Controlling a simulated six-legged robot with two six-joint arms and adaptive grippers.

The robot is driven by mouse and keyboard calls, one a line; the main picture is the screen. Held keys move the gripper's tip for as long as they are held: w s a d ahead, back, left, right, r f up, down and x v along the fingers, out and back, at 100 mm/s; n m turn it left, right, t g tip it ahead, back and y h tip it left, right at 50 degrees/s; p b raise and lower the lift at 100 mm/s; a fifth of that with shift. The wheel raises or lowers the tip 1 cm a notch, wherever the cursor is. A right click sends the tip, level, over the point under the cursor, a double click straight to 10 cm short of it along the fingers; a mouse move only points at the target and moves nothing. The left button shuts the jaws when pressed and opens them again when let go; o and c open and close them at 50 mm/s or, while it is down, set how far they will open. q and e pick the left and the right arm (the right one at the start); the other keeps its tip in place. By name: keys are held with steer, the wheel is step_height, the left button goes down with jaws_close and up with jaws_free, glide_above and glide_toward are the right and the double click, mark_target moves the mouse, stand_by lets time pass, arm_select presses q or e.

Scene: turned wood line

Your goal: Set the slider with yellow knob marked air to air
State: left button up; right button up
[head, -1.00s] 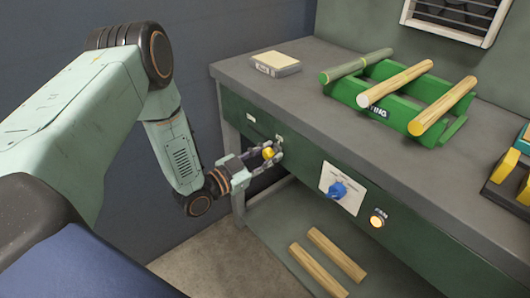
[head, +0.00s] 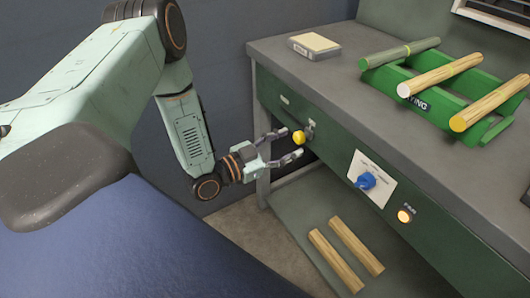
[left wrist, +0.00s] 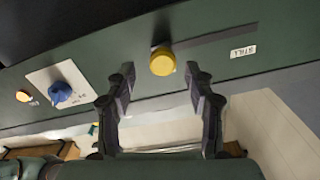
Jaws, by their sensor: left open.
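The slider's round yellow knob (head: 298,138) stands out from the green front panel of the bench. It also shows in the left wrist view (left wrist: 162,62), at the left end of the visible dark slot (left wrist: 215,39). A white label (left wrist: 243,51) reading STILL, upside down, lies beyond the slot's other end. I cannot see a label reading air. My left gripper (head: 291,144) is open, with its fingertips on either side of the knob and slightly short of it. In the wrist view, the fingers (left wrist: 160,78) show gaps to the knob on both sides. My right gripper is not in view.
A blue rotary knob (head: 366,181) on a white plate and a lit orange button (head: 404,216) sit right of the slider. A green rack (head: 440,105) with wooden rods and a small box (head: 314,46) stand on the bench top. Two wooden rods (head: 346,254) lie on the lower shelf.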

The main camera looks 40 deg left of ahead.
arm_select(q)
steer(key=v, duration=0.7)
steer(key=shift+s, duration=0.3)
stand_by(0.3)
steer(key=s+d+f+n+g+y, duration=0.2)
steer(key=s+f+n+g, duration=0.15)
steer(key=f, duration=0.35)
steer(key=s+d+f+n+g+y, duration=0.2)
steer(key=s+f+n+g, duration=0.1)
steer(key=f+n+g, duration=0.25)
steer(key=s+d+f+g+y, duration=0.1)
steer(key=s+g, duration=0.1)
steer(key=s, duration=0.4)
steer(key=s+d+f+g+y, duration=0.1)
steer(key=s+g, duration=0.2)
steer(key=s, duration=0.3)
steer(key=s+d+f+m+g+y, duration=0.1)
steer(key=s+d+g, duration=0.1)
steer(key=s, duration=0.5)
steer(key=shift+f+g, duration=0.3)
steer(key=shift+f, duration=0.1)
